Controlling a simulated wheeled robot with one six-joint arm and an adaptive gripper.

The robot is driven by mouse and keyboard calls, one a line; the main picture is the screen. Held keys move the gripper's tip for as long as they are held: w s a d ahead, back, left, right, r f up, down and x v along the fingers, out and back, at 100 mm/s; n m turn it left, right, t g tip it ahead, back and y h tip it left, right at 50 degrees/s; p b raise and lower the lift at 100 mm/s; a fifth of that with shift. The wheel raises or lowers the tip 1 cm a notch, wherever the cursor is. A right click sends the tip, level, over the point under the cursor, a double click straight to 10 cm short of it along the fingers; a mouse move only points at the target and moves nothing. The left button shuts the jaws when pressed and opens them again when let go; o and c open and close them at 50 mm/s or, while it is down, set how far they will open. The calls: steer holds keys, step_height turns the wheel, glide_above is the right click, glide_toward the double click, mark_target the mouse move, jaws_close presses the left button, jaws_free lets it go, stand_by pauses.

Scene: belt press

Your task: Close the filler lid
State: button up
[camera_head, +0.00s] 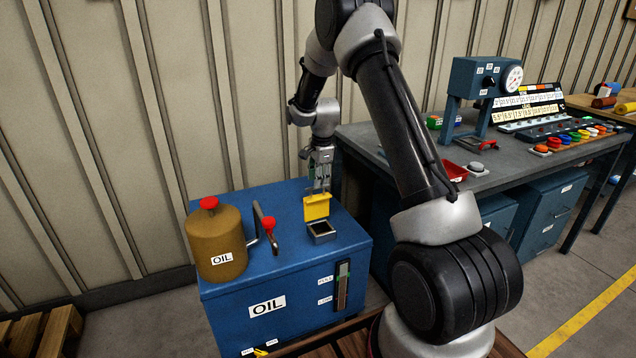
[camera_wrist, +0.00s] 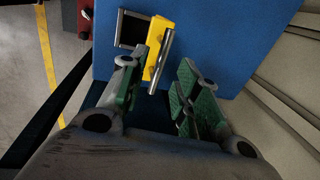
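The yellow filler lid (camera_head: 317,206) stands open, roughly upright, at the back edge of the square filler opening (camera_head: 321,231) on top of the blue oil tank (camera_head: 262,262). In the wrist view the lid (camera_wrist: 160,38) shows nearly edge-on with a metal bar along it, and the dark opening (camera_wrist: 132,30) lies left of it. My gripper (camera_head: 319,187) points down just above and behind the lid. In the wrist view its green-padded fingers (camera_wrist: 158,78) are apart with nothing between them.
A brown oil can (camera_head: 216,245) with a red cap and a red-knobbed lever (camera_head: 267,225) stand left of the opening. A level gauge (camera_head: 342,284) is on the tank's front. A grey workbench (camera_head: 395,150) is at the right, and a ribbed wall is close behind.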

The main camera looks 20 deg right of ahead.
steer(key=shift+w+f, duration=0.2)
steer(key=shift+f, duration=0.9)
jaws_close()
